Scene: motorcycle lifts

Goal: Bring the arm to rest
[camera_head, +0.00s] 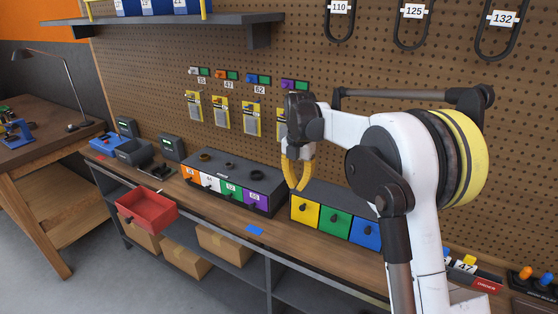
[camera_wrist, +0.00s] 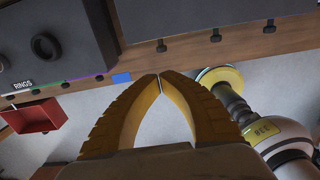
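My gripper (camera_head: 298,186) has yellow fingers and hangs pointing down in front of the pegboard, above the workbench near the drawer boxes. In the wrist view my gripper (camera_wrist: 160,77) has its two fingertips together, with nothing visible between them. My white arm is bent, with its elbow to the right in the head view. Part of my own body shows at the right of the wrist view.
The workbench (camera_head: 285,233) holds a box with several coloured drawers (camera_head: 225,190) and another with yellow, green and blue drawers (camera_head: 335,222). A red bin (camera_head: 147,209) sticks out at the bench's front edge. A shelf (camera_head: 190,20) is at upper left. Small bags hang behind.

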